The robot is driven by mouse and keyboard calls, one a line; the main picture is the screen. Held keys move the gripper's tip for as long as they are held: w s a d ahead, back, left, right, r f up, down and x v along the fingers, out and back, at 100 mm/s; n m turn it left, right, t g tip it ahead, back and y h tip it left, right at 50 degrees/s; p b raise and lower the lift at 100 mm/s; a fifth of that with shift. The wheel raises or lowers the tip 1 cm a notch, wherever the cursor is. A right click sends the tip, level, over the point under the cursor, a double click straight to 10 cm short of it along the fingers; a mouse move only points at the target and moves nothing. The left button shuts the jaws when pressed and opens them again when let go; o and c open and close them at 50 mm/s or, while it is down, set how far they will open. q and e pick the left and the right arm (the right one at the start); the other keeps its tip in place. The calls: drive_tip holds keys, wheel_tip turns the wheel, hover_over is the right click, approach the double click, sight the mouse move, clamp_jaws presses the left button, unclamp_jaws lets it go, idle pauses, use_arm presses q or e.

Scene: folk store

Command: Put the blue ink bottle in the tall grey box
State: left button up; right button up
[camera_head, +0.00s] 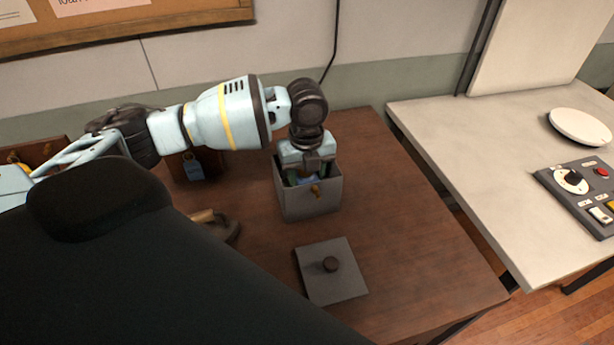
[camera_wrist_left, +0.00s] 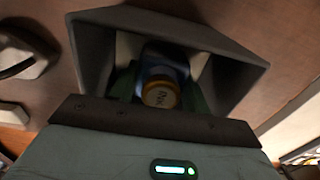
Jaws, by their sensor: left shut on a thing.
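The tall grey box (camera_head: 312,206) stands open on the brown table, with a small brass-coloured knob or latch on its front. My left gripper (camera_head: 304,181) points down into the box's opening, its fingers below the rim. It is shut on the blue ink bottle (camera_head: 307,181), of which only a little blue shows between the fingers. In the left wrist view the bottle's tan, marked cap (camera_wrist_left: 160,95) shows between the green fingers, inside the grey box walls (camera_wrist_left: 95,50). The bottle's base is hidden, so I cannot tell whether it touches the box floor. My right gripper is out of view.
A square grey lid (camera_head: 345,285) with a dark knob lies in front of the box. A dark wooden box with a blue tag (camera_head: 194,168) stands behind left. A wooden-handled tool (camera_head: 212,222) lies left. A pale table (camera_head: 440,130) with a control panel (camera_head: 580,190) is at right.

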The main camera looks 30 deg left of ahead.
use_arm(q)
drive_tip(key=shift+f, duration=0.2)
drive_tip(key=o, duration=1)
drive_tip(key=shift+o, duration=0.2)
drive_tip(key=shift+r, duration=0.1)
wheel_tip(320, 180, up, 12)
drive_tip(key=shift+r+p, duration=0.1)
drive_tip(key=shift+p, duration=0.25)
